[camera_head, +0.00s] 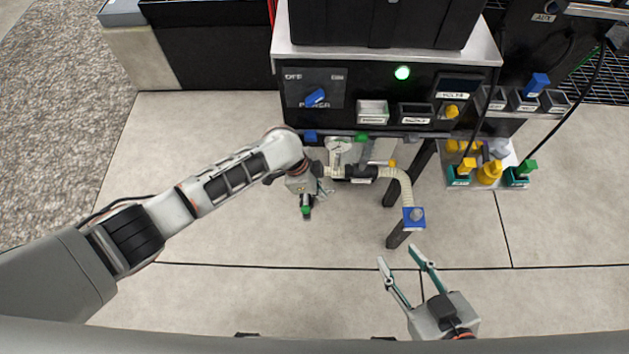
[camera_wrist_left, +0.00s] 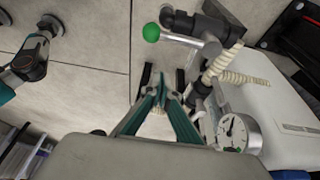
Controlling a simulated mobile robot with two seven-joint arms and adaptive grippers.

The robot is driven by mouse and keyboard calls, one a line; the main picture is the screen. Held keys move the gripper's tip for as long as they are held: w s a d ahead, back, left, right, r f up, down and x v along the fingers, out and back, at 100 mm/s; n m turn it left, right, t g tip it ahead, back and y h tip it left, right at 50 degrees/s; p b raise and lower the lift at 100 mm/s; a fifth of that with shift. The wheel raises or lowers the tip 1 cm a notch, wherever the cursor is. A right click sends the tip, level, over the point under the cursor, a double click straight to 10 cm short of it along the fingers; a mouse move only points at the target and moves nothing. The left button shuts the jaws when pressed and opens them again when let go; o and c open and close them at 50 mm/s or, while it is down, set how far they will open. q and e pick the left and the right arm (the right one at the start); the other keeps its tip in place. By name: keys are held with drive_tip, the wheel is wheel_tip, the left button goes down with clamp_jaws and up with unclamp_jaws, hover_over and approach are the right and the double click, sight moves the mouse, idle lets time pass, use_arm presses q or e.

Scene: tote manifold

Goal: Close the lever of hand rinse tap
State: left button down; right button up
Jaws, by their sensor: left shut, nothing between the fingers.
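A metal lever with a green ball end (camera_wrist_left: 151,32) joins a dark pipe fitting (camera_wrist_left: 195,25) in the left wrist view; a green knob (camera_head: 306,210) shows below my left wrist in the head view. I cannot read a label that names the hand rinse tap. My left gripper (camera_wrist_left: 161,88) is shut and empty, its fingertips below the lever in the picture and apart from it. In the head view it (camera_head: 323,191) is partly hidden beside the piping. My right gripper (camera_head: 400,263) is open and empty at the lower right, away from the pipes.
A pressure gauge (camera_wrist_left: 233,131) and ribbed hose (camera_wrist_left: 245,78) sit close right of my left gripper. The hose reaches a blue-topped post (camera_head: 414,217). The control panel (camera_head: 350,98) stands behind. Floor to the left is clear.

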sight(306, 195)
use_arm(q)
drive_tip(key=a+f+b, duration=0.1)
drive_tip(key=a+f, duration=0.2)
drive_tip(key=shift+f, duration=0.2)
use_arm(e)
drive_tip(key=shift+w+a+r+t, duration=0.35)
drive_tip(key=shift+a+r, duration=0.15)
drive_tip(key=shift+a, duration=0.25)
drive_tip(key=shift+d+r, duration=0.1)
drive_tip(key=shift+r, duration=0.1)
